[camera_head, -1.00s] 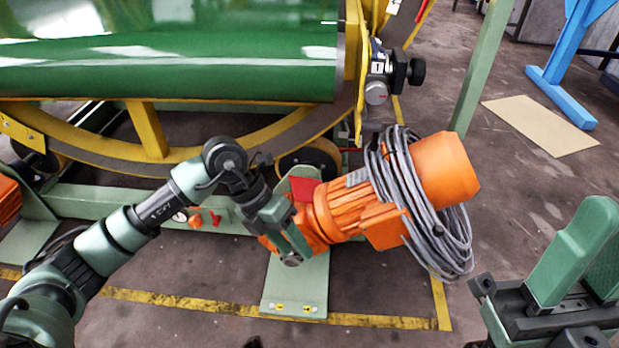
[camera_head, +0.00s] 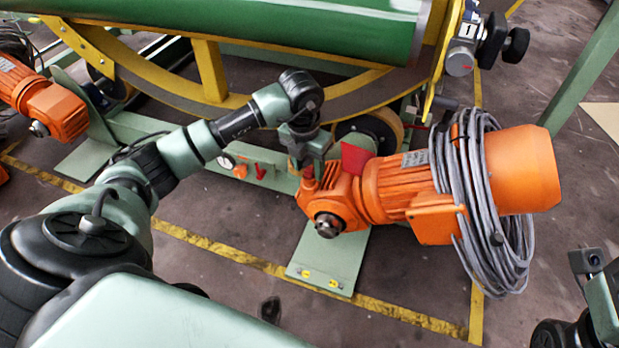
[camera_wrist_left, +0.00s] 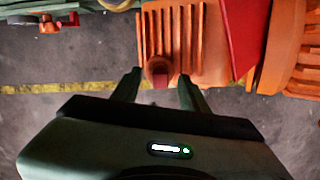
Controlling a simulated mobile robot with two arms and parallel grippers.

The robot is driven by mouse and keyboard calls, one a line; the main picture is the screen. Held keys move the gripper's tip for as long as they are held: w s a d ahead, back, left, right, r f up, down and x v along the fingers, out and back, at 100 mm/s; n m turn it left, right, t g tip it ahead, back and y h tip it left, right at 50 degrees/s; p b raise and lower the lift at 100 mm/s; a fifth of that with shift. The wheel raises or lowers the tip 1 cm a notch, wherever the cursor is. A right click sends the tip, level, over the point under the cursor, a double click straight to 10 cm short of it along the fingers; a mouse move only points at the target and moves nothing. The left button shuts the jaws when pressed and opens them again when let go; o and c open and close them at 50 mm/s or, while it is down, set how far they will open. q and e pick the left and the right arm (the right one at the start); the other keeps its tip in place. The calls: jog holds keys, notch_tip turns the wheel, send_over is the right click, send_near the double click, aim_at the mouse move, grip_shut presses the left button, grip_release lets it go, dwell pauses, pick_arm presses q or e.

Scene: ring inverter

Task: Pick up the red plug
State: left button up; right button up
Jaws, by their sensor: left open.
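A small red plug (camera_wrist_left: 160,78) stands up from the ribbed orange gearbox (camera_wrist_left: 185,40) in the left wrist view. My left gripper (camera_wrist_left: 160,90) is open, with one fingertip on each side of the plug; I cannot tell whether they touch it. In the head view my left gripper (camera_head: 308,164) points down over the left end of the orange gearbox (camera_head: 336,200), and its fingers mostly hide the plug. My right gripper (camera_head: 590,275) is cut off at the lower right edge.
A red plate (camera_head: 355,158) stands close to the right of my left gripper. The orange motor (camera_head: 520,168) carries a coiled grey cable (camera_head: 478,190). A green drum (camera_head: 320,25) and yellow ring frame (camera_head: 208,70) lie behind. Red knobs (camera_head: 260,170) sit on the green beam.

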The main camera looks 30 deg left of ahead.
pick_arm(q)
jog(key=shift+c, duration=0.3)
grip_shut()
dwell(0.4)
